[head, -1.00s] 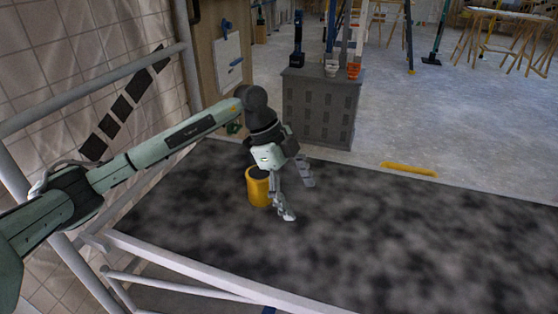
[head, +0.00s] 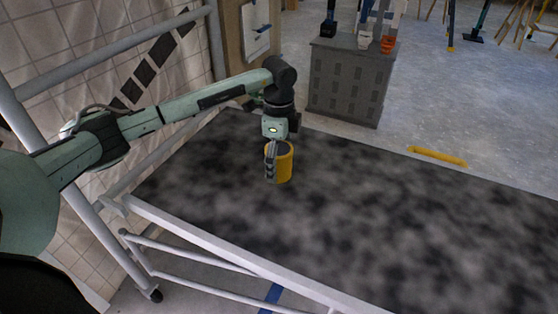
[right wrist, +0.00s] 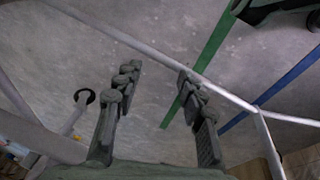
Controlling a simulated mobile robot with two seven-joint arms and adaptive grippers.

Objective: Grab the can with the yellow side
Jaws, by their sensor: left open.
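The yellow-sided can (head: 286,166) stands upright on the dark mottled panel, near its far left part, in the head view. Its top is dark. My left gripper (head: 273,168) points down over the can, with one finger in front of its near left side. The other finger is hidden, and I cannot tell whether the visible finger touches the can. The left gripper is open. My right gripper (right wrist: 158,76) shows in the right wrist view with its fingers apart and nothing between them, over grey floor.
The dark panel (head: 400,215) has wide free room right of the can. A white rail (head: 235,255) runs along its near edge. A grey cabinet (head: 345,85) stands behind, and a yellow bar (head: 437,156) lies beyond the far edge. A tiled wall (head: 75,40) is at left.

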